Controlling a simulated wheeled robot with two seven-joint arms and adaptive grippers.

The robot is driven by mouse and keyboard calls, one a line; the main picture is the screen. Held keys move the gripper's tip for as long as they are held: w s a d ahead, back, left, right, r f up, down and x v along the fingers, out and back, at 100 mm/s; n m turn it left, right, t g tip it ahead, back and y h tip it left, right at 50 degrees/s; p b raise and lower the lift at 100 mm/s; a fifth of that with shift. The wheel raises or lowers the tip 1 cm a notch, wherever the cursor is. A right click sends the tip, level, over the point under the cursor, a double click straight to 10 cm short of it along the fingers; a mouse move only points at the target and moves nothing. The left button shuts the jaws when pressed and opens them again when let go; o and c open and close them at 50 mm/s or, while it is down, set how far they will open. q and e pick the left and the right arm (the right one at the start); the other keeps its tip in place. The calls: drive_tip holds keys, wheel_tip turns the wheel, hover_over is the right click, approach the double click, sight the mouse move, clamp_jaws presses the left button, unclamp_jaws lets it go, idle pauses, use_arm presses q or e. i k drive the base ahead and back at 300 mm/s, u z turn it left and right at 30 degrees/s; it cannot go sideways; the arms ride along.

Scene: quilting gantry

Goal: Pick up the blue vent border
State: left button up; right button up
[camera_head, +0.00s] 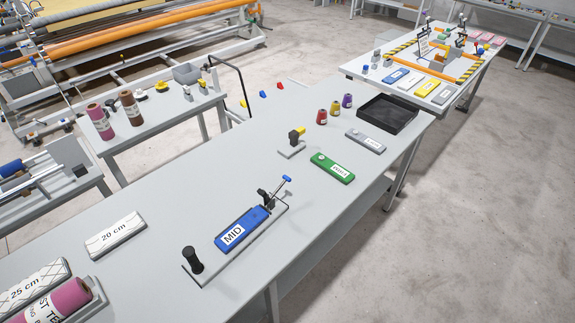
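A blue block (247,224) with a white "MID" label lies on the near grey table. It lies along a grey clamp fixture (212,264). A black clamp part and a blue-tipped lever (287,179) stand at its far end. A second, smaller-looking blue block (396,75) with a white label lies on the far table. I cannot tell from the labels which one is the vent border. Neither of my grippers is in view.
On the near table (150,279) are a black knob (193,260), a white "20 cm" block (115,235), a pink roll (62,300), a green block (332,167), a grey block (365,141), small cones and a black tray (388,113). The front right of the tabletop is clear.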

sight(235, 235)
drive_tip(key=u, duration=2.35)
drive_tip(key=k, duration=1)
drive_tip(key=z, duration=1.1)
drive_tip(key=i, duration=0.5)
drive_tip(key=u, duration=0.05)
